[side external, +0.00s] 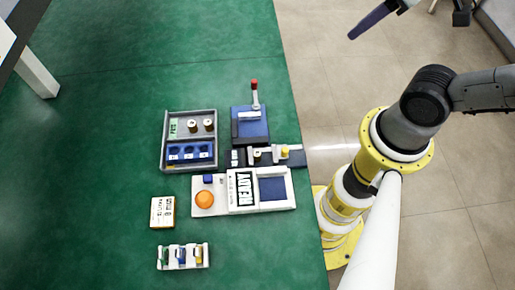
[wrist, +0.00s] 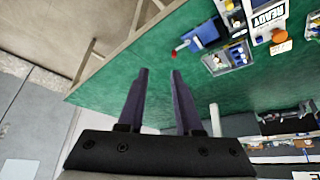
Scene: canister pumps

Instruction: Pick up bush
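My gripper (wrist: 159,74) is open in the wrist view, its two dark fingers apart with nothing between them. In the side external view one dark finger (side external: 372,21) shows at the top edge, over the floor and well away from the table's parts. A grey tray (side external: 214,137) on the green table holds two small brown-and-white round parts (side external: 201,126). I cannot tell for sure whether one of them is the bush. A blue block with dark holes (side external: 189,152) lies in the tray's near half.
A blue fixture with a red-tipped lever (side external: 254,88) stands right of the tray. Nearer are a white READY panel (side external: 275,204), an orange button (side external: 205,199), a labelled box (side external: 162,212) and a small rack (side external: 183,256). The table's left side (side external: 80,150) is clear.

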